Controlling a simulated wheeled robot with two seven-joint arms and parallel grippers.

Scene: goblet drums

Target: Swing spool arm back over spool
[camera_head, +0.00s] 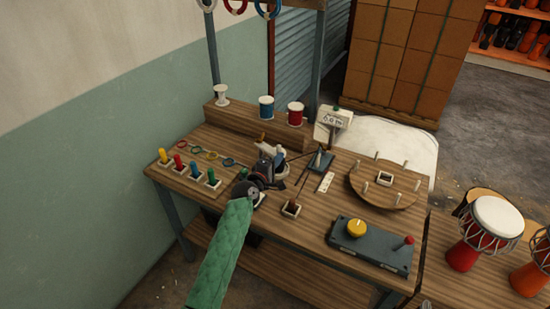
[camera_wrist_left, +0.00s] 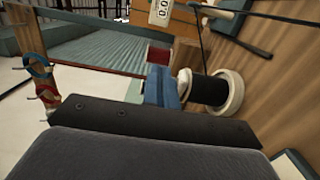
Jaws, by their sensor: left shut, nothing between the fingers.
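A spool with pale flanges and a dark winding (camera_wrist_left: 212,90) shows right of centre in the left wrist view. In the head view, its pale base (camera_head: 281,172) is partly hidden behind my left gripper (camera_head: 279,158). The gripper is shut and empty, close beside the spool; I cannot tell whether it touches it. A pale bar (camera_head: 268,149) by the gripper may be the spool arm, but it is small and partly covered. In the wrist view, a pale rod (camera_wrist_left: 222,12) crosses above the spool. My right gripper is out of view.
Blue (camera_head: 266,107) and red (camera_head: 296,113) spools stand on the back shelf. Coloured pegs (camera_head: 188,169) line the left. A round pegged board (camera_head: 385,187) and a control box (camera_head: 368,246) are to the right.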

